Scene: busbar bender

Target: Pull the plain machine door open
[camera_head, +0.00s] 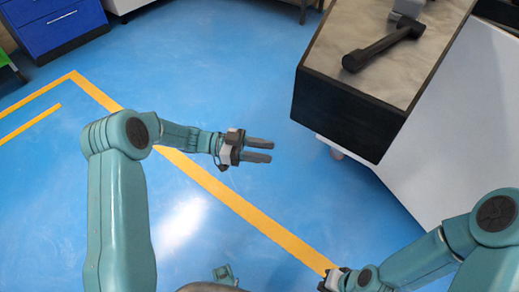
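A machine with a plain white side panel (440,125) stands at the right. I cannot tell whether this panel is the door; no handle or door seam shows on it. My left gripper (270,150) is in the middle of the picture, over the blue floor. Its two dark fingers point right with a gap between them, and nothing is in it. It is apart from the machine, to the left of it. My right gripper (330,280) is at the bottom edge, partly cut off and foreshortened, so its fingers cannot be made out.
A grey worktop with a black front edge (340,115) juts out at the upper right. A black bar-like lever (385,45) lies over it. A blue drawer cabinet (55,25) stands at the upper left. The blue floor (215,85) with yellow lines is open between.

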